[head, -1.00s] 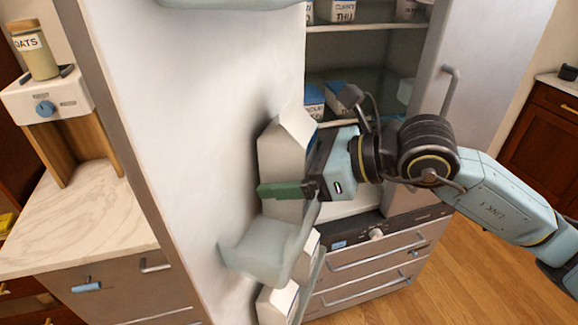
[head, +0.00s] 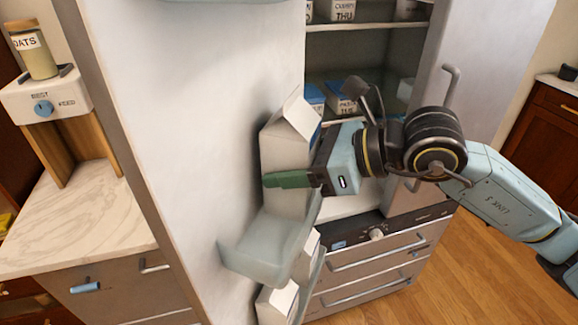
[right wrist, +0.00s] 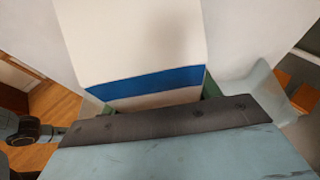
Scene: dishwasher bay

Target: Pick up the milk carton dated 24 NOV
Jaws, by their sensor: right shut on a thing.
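A white milk carton (head: 284,150) with a gable top stands out above the clear bin on the inside of the open fridge door in the head view. My right gripper (head: 292,181) is shut on this carton, with a green finger across its near side. In the right wrist view the carton (right wrist: 135,40) fills the space between the green fingers (right wrist: 150,96) and shows a blue band. No date is readable on it. Two more white cartons stand lower on the door, one (head: 306,257) behind the clear bin and one (head: 277,302) below. My left gripper is not in view.
The clear door bin (head: 262,248) is close under the held carton. Fridge shelves (head: 365,27) with labelled containers (head: 340,97) are behind my right arm. Drawers (head: 370,262) are below. Open floor (head: 480,260) lies to the right.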

